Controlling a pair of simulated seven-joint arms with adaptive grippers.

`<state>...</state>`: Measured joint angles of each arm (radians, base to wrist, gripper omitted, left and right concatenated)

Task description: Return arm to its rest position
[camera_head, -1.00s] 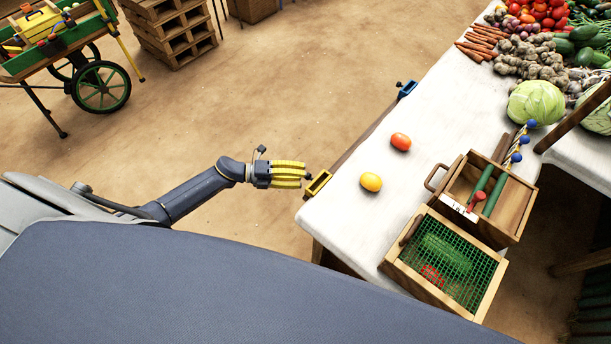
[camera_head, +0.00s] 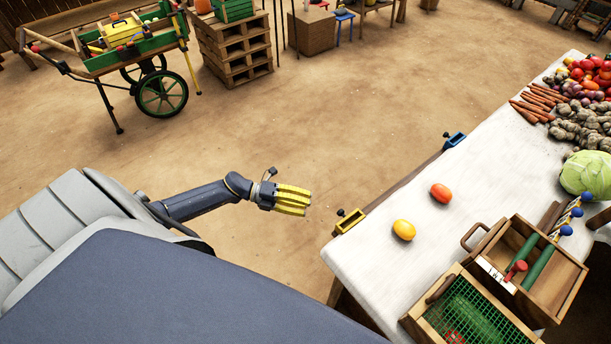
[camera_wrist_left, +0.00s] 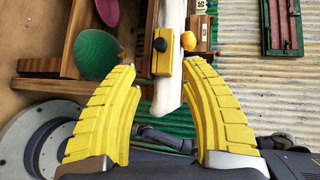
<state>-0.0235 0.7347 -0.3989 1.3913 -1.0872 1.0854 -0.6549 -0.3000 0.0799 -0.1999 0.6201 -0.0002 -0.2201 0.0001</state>
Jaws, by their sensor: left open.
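My left gripper (camera_head: 292,200) has yellow ribbed fingers and hangs over the bare floor, to the left of the white-topped table (camera_head: 375,255) and apart from it. In the left wrist view its two sets of fingers (camera_wrist_left: 160,95) are spread apart with nothing held between them. My left arm (camera_head: 200,200) reaches out from my grey body at the left. My right gripper is in neither view now.
A yellow clamp (camera_head: 349,221) and a blue clamp (camera_head: 454,141) sit on the table edge. A yellow fruit (camera_head: 403,230), an orange-red fruit (camera_head: 441,193) and wooden boxes (camera_head: 548,290) are on the table. A cart (camera_head: 100,65) and pallets (camera_head: 236,50) stand behind. The floor between is clear.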

